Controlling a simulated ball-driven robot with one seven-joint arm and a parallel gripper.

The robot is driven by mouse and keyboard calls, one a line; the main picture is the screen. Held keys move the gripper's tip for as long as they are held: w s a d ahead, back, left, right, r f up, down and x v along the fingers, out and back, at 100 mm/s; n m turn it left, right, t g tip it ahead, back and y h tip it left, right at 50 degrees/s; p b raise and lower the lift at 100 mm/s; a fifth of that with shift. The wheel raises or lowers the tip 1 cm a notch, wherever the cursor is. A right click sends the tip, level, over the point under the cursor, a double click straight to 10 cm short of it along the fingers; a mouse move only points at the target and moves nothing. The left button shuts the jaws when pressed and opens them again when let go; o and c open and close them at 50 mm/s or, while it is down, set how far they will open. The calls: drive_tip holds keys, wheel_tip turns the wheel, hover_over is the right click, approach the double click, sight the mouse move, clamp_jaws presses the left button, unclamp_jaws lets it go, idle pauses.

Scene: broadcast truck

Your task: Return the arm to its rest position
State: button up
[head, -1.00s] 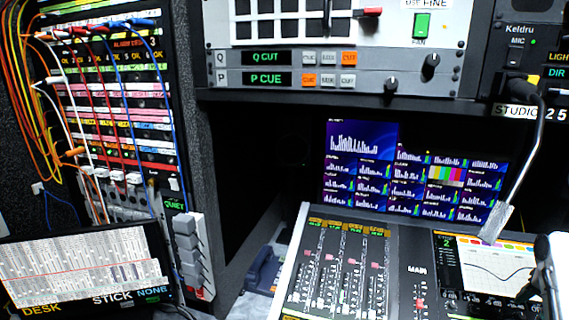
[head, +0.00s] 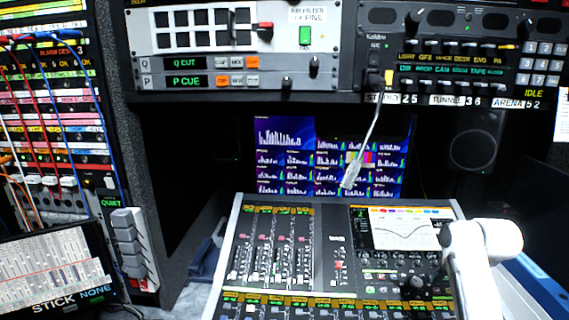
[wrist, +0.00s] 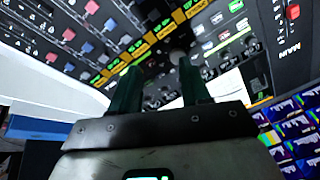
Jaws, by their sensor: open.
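My gripper (wrist: 157,78) shows in the wrist view, with its two dark green fingers apart and nothing held between them. Past the fingers is the mixing console (wrist: 225,25), seen tilted at close range; I cannot tell the exact gap. In the head view my white arm (head: 482,255) stands over the right side of the mixing console (head: 335,215). The fingers cannot be made out clearly in that view.
A monitor wall (head: 285,155) stands behind the console. A gooseneck microphone (head: 350,175) hangs down in front of it. A patch bay (head: 45,130) with cables and a tilted screen (head: 50,265) are at left. Rack panels (head: 215,35) overhang above.

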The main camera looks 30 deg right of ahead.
drive_tip(key=s+a+f+n, duration=0.1)
drive_tip(key=a+f+n, duration=0.1)
drive_tip(key=a, duration=0.7)
drive_tip(key=s+a+f+n+y, duration=0.1)
drive_tip(key=a+f+n, duration=0.2)
drive_tip(key=a, duration=0.7)
drive_tip(key=s+a+f+n+t, duration=0.1)
drive_tip(key=a+f, duration=0.3)
drive_tip(key=a, duration=0.5)
drive_tip(key=shift+s+a+f+n+y, duration=0.3)
drive_tip(key=shift+s+a+f+n, duration=0.15)
drive_tip(key=shift+n, duration=0.35)
drive_tip(key=s+a+n, duration=0.4)
drive_tip(key=s+a, duration=0.3)
drive_tip(key=s, duration=0.1)
drive_tip(key=s+d+f+g, duration=0.1)
drive_tip(key=s+f+g, duration=0.3)
drive_tip(key=s, duration=0.7)
drive_tip(key=shift+d+f+m, duration=0.3)
drive_tip(key=shift+f+m, duration=0.1)
drive_tip(key=shift+f, duration=0.5)
